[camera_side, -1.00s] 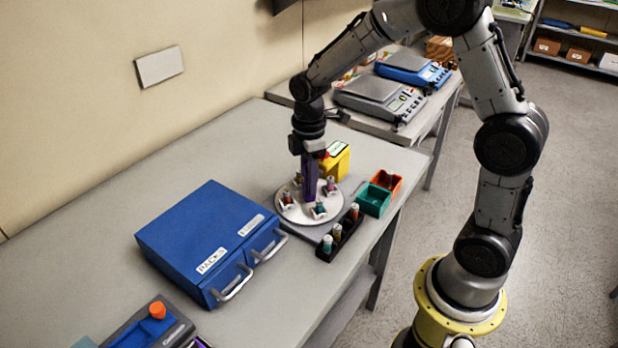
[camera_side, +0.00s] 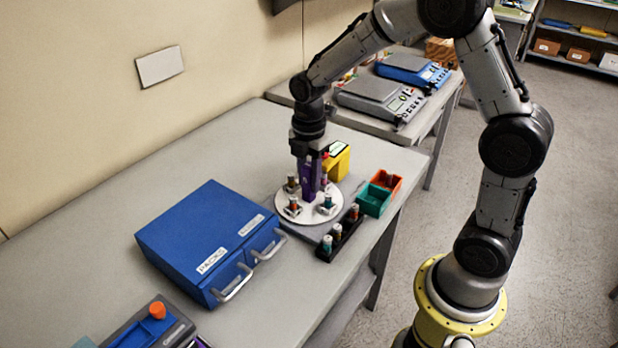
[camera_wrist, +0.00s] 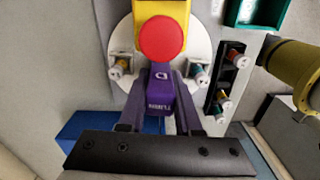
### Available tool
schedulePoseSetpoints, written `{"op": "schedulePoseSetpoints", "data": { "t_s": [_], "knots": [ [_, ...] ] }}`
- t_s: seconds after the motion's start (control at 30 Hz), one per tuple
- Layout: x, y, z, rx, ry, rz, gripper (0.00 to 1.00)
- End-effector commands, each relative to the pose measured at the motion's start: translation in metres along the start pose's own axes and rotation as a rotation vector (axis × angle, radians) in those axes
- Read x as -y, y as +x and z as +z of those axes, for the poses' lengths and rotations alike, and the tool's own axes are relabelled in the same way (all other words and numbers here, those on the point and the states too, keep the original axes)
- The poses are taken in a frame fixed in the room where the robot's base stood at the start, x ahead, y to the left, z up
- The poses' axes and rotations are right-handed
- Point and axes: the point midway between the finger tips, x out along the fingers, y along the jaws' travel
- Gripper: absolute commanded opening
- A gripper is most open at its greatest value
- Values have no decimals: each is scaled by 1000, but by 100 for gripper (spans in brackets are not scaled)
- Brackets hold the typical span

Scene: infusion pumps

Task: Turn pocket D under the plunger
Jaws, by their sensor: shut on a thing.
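A white round turntable (camera_side: 312,216) stands on the bench, with several pockets holding vials near its rim. Its centre has an upright purple handle (camera_side: 311,178), and my gripper (camera_side: 308,160) is shut on it from above. In the wrist view the purple handle (camera_wrist: 160,92) sits between the two dark fingers of my gripper (camera_wrist: 163,75). A yellow housing (camera_side: 337,160) stands at the turntable's far edge; in the wrist view its round red top (camera_wrist: 161,39) hides what lies beneath. Vials stand left (camera_wrist: 119,68) and right (camera_wrist: 198,72) of the handle. I cannot read pocket letters, so pocket D is not identifiable.
A black rack (camera_side: 338,239) with several vials stands close at the turntable's front right. Teal (camera_side: 373,200) and orange (camera_side: 391,181) bins are beyond it. A blue drawer cabinet (camera_side: 207,236) stands to the left. The bench behind the turntable is clear.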

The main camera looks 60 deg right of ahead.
Motion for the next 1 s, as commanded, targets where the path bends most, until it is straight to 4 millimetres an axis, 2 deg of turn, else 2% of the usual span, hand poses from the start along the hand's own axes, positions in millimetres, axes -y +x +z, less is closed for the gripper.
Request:
{"op": "schedulePoseSetpoints", "data": {
  "t_s": [0.3, 0.87, 0.9, 0.93, 1.0],
  "knots": [
    [-1, -3, -1, -2, -65, 6, 0],
    [-1, -3, -1, -1, -79, 6, 0],
    [-1, -3, -1, -1, -79, 6, 38],
    [-1, -3, -1, -1, -79, 5, 43],
    [-1, -2, -1, -1, -79, 4, 45]
  ]
}}
